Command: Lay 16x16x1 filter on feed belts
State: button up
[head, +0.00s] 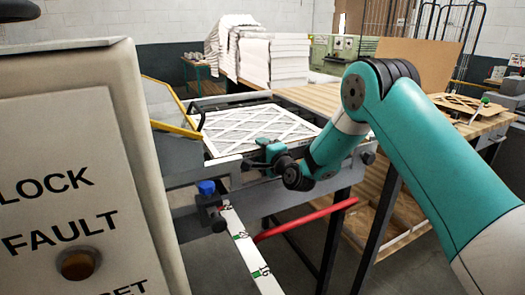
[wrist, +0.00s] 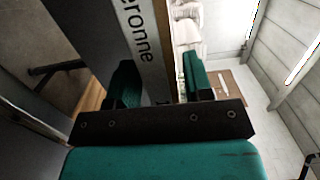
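A flat square filter (head: 258,128) with a white diagonal lattice lies level on the feed machine in the head view, its front edge near the machine's front rail. The belts under it are mostly hidden. My gripper (head: 262,154) is at the machine's front side, just in front of the filter; from the head view I cannot tell whether it touches it. In the wrist view my gripper (wrist: 161,83) has its two teal fingers apart, with a gap between them.
A control box (head: 75,170) marked FAULT blocks the near left. A yellow bar (head: 172,100) stands left of the filter. A wooden table (head: 330,98) is behind, with cardboard (head: 418,60) at right. A red bar (head: 305,220) and a white measuring rail (head: 243,245) are below.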

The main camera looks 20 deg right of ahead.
jog(key=shift+r, duration=0.15)
jog(key=b+v, duration=0.7)
jog(key=v, duration=0.4)
jog(key=s+a+r+n+g+y, duration=0.25)
jog(key=s+a+n+g, duration=0.25)
jog(key=s+a+n, duration=0.25)
jog(key=s+a+r+n+g+y, duration=0.25)
jog(key=s+a+n+g, duration=0.35)
jog(key=s, duration=0.3)
jog(key=s+d+f+n+g+h, duration=0.1)
jog(key=s+d+n+g+h, duration=0.2)
jog(key=s, duration=0.7)
jog(key=s+d+f+n+g+h, duration=0.1)
jog(key=s+n, duration=0.4)
jog(key=s, duration=0.5)
jog(key=shift+d+f+g+h, duration=0.15)
jog(key=shift+d+g+h, duration=0.8)
jog(key=shift+g, duration=0.25)
